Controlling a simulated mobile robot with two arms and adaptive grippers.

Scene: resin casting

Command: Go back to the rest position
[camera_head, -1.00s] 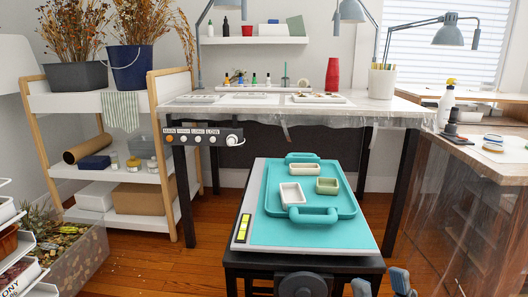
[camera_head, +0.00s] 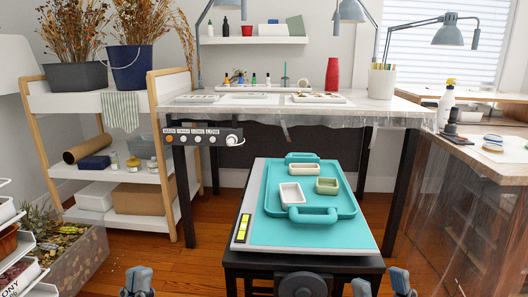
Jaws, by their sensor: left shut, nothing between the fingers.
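My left gripper (camera_head: 138,282) shows at the bottom edge, left of the low table, with its fingers together and nothing between them. My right gripper (camera_head: 382,284) shows at the bottom edge in front of the low table's right side. Its two fingertips stand apart, and nothing is seen between them. The rest of both grippers is cut off by the frame.
A teal tray (camera_head: 343,203) with small moulds lies on the low table (camera_head: 240,262). A white workbench (camera_head: 180,103) stands behind it. A shelf unit (camera_head: 152,150) is at the left, a wood-topped bench (camera_head: 495,168) at the right. Floor between shelves and low table is free.

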